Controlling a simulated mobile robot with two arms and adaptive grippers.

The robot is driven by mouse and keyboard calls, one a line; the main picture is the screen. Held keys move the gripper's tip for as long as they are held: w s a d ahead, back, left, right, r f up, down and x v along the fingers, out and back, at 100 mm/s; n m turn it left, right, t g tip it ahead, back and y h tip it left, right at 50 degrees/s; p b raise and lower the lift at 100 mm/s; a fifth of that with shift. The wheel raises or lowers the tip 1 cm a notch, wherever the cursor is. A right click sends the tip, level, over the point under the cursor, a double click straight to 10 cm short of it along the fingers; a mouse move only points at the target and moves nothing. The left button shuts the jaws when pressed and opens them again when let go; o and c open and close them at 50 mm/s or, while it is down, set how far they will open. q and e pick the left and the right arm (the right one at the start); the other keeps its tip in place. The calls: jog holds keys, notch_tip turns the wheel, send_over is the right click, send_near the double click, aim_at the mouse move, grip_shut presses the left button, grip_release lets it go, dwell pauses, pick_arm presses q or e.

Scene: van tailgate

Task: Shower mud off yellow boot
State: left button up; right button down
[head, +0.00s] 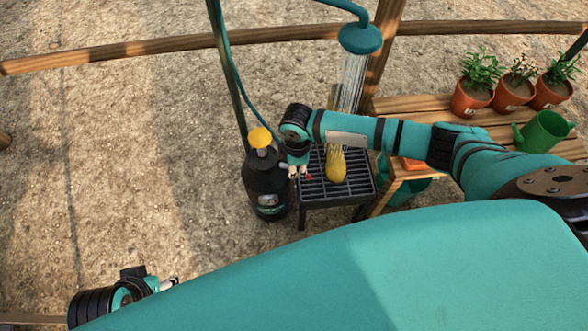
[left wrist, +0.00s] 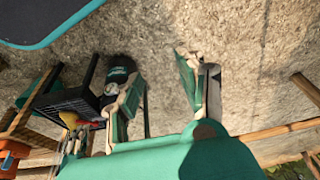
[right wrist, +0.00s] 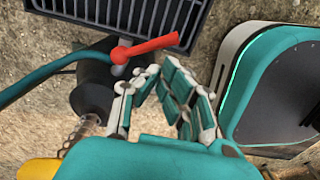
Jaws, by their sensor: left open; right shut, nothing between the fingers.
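The yellow boot (head: 336,166) stands on a black slatted grate (head: 362,190); my right forearm hides part of it, so I cannot tell how much mud is on it. Water streams from the teal shower head (head: 361,38) towards the boot. My right gripper (head: 300,172) is shut and empty at the grate's left side. In the right wrist view its fingers are close to a red lever (right wrist: 145,47), with no grip on it; contact is unclear. My left gripper (head: 168,283) is open and empty, low at the left, away from the boot.
A black tank (head: 267,185) with a yellow knob stands left of the grate, with a teal hose beside it. A wooden bench (head: 425,104) at the right holds potted plants (head: 470,97) and a green watering can (head: 543,131). The ground at left is clear.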

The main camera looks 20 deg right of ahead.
pick_arm(q)
jog(key=shift+w+r+p, duration=0.15)
jog(key=shift+w+p, duration=0.1)
jog(key=shift+p, duration=0.8)
pick_arm(e)
jog(key=d, duration=0.6)
jog(key=shift+w+d, duration=0.2)
jog(key=shift+w, duration=0.2)
notch_tip(320, 180, down, 4)
jog(key=shift+f+b, duration=0.1)
jog(key=shift+b, duration=1.1)
jog(key=shift+a+f, duration=0.1)
jog(key=shift+f, duration=0.15)
pick_arm(q)
jog(key=shift+w+d+f, duration=0.1)
jog(key=shift+f, duration=0.2)
